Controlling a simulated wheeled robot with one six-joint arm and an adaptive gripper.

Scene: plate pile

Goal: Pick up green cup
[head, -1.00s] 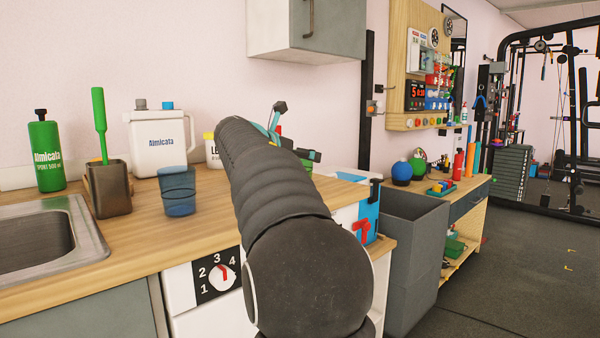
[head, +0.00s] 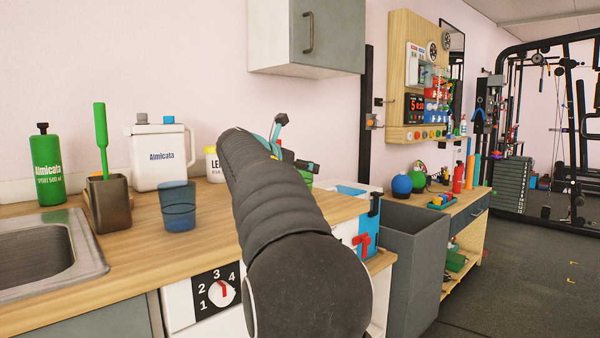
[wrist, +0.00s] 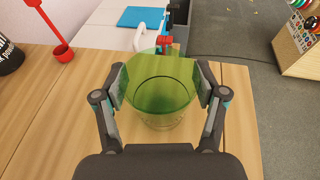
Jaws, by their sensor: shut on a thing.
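The green cup (wrist: 160,104) is see-through and shows in the middle of the wrist view, its open top towards the camera. My gripper (wrist: 162,84) has one finger pad on each side of the cup, shut on it near the rim. I cannot tell whether the cup's base touches the wooden counter. In the head view my arm hides most of the cup, and only part of my gripper (head: 280,135) shows beyond the arm.
A blue cup (head: 178,208), a brush holder (head: 109,205), a white jug (head: 158,158) and a green bottle (head: 47,172) stand left on the counter (head: 130,245), by the sink (head: 50,255). A grey bin (head: 412,250) stands right of the counter.

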